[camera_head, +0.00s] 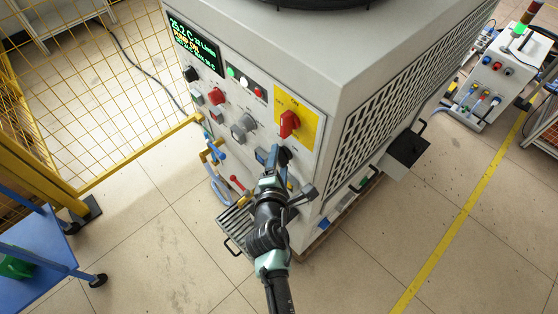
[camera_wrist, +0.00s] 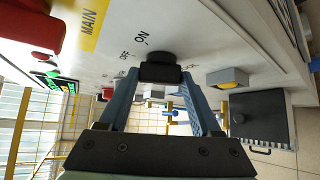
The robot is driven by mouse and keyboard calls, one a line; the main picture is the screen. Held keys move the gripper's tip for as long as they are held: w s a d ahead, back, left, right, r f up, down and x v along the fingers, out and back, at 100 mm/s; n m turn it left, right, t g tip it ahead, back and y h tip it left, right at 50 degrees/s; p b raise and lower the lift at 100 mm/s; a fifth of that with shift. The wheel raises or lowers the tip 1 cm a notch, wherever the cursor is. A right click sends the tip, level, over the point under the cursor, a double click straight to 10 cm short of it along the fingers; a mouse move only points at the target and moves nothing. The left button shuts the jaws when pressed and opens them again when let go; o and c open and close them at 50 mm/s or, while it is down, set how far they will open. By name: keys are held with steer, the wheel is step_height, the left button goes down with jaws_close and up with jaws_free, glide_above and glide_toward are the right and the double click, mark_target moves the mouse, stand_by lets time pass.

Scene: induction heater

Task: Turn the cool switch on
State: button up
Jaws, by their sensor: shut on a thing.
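The black rotary switch (camera_wrist: 159,58) is on the white front panel of the machine, with OFF and ON printed beside it in the wrist view. Part of another label, mostly hidden, shows to its right. My gripper (camera_wrist: 160,74) has its two blue fingers on either side of the switch handle, shut on it. In the head view my gripper (camera_head: 272,157) reaches up to the panel, and the dark switch (camera_head: 284,155) shows just past the fingers, below the yellow plate. I cannot tell which label the handle points to.
A red main switch (camera_head: 289,123) on a yellow plate (camera_head: 307,122) is just above my gripper. A grey knob (camera_head: 242,127), several buttons and a lit display (camera_head: 195,46) are to the left. A grated tray (camera_head: 238,229) juts out below. Yellow mesh fencing stands left.

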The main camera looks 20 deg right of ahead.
steer(key=shift+f+t+b, duration=0.25)
steer(key=shift+t+b, duration=0.05)
steer(key=shift+b, duration=0.45)
steer(key=shift+f+b, duration=0.15)
steer(key=shift+b, duration=0.4)
steer(key=b, duration=0.2)
steer(key=m+t+b, duration=0.1)
steer(key=b, duration=0.1)
steer(key=shift+s+f, duration=0.1)
steer(key=shift+f, duration=0.2)
steer(key=m+t+b, duration=0.1)
steer(key=b, duration=0.4)
steer(key=m+t+h+b, duration=0.1)
steer(key=b, duration=0.5)
steer(key=shift+f+m+t, duration=0.25)
steer(key=shift+m+t, duration=0.05)
steer(key=shift+t, duration=0.1)
steer(key=m+t+h+b, duration=0.2)
steer(key=m+b, duration=0.1)
steer(key=b, duration=1.1)
steer(key=shift+f+b, duration=0.2)
steer(key=shift+b, duration=0.15)
steer(key=m+h+b, duration=0.1)
steer(key=b, duration=0.3)
steer(key=shift+r+m+t+b, duration=0.15)
steer(key=shift+m+t+b, duration=0.15)
steer(key=shift+m+b, duration=0.1)
steer(key=shift+r+m+b, duration=0.25)
steer(key=shift+m+b, duration=0.05)
steer(key=shift+b, duration=0.45)
